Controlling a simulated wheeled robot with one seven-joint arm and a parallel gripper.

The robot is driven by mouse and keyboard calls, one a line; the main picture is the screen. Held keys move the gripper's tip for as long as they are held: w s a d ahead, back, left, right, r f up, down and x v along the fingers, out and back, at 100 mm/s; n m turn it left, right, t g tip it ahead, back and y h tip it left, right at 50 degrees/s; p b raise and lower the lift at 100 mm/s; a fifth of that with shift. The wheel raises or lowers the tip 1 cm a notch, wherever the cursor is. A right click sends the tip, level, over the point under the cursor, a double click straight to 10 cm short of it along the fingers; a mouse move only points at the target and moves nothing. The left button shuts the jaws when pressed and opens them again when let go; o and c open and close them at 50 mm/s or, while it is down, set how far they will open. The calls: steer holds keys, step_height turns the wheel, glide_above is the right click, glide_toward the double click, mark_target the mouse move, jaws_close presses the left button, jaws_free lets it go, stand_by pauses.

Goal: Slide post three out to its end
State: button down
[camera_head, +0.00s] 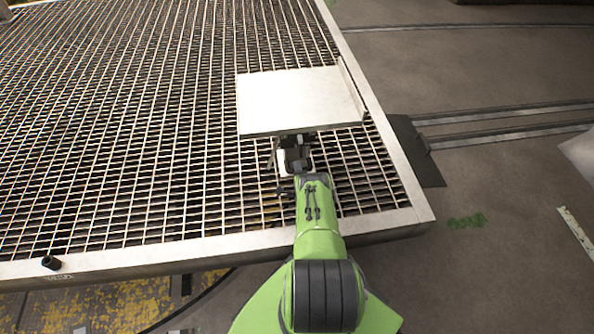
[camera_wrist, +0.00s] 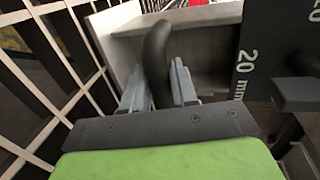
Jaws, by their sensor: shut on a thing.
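In the wrist view my gripper (camera_wrist: 158,82) has its two grey fingers shut on a dark, rounded post (camera_wrist: 156,46), which bends a little at the top. No number shows on this post, so I cannot tell from a label that it is post three. In the head view my gripper (camera_head: 293,150) is at the near edge of a pale box-like cabinet (camera_head: 300,98); its fingers and the held post are hidden there. In the wrist view a pale panel (camera_wrist: 195,18) of the cabinet stands just behind the post.
The cabinet stands on a wide metal grating (camera_head: 130,130) with a pale rim (camera_head: 200,250). A short black stub (camera_head: 51,263) is on the rim at lower left, its lettering unreadable. A dark plate marked "20 mm" (camera_wrist: 262,55) is right of my fingers. Rails (camera_head: 500,122) run at right.

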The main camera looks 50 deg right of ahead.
steer(key=c, duration=1)
jaws_free()
steer(key=shift+s+d+f, duration=0.15)
steer(key=shift+s+d, duration=0.05)
steer(key=shift+s, duration=0.15)
steer(key=shift+w, duration=0.1)
steer(key=p+v, duration=0.4)
steer(key=v, duration=1.2)
steer(key=shift+w, duration=0.1)
